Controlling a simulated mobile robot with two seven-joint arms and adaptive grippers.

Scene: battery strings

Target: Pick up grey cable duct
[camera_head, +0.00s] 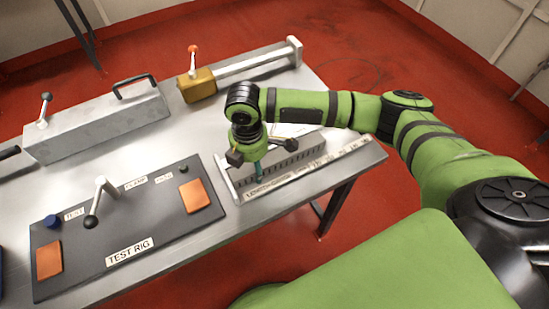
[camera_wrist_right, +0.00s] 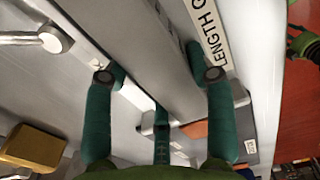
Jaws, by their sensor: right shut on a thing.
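The grey cable duct (camera_head: 292,160) is a long slotted bar at the right end of the metal table. It lies along a light tray labelled as a length gauge (camera_head: 318,172). My right gripper (camera_head: 257,168) reaches down from above onto the duct's left part and is shut on it. In the right wrist view the teal fingers (camera_wrist_right: 158,80) are on both sides of the grey duct (camera_wrist_right: 140,45), which runs between them. The gripper hides part of the duct, and I cannot tell whether it is clear of the tray. My left gripper is not in view.
A test rig panel (camera_head: 150,215) with a lever and orange pads lies to the left. Behind it stand a grey box with a handle (camera_head: 100,125) and a yellow block with a red-topped lever (camera_head: 196,86) on a rail. The table's right edge is close to the gauge.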

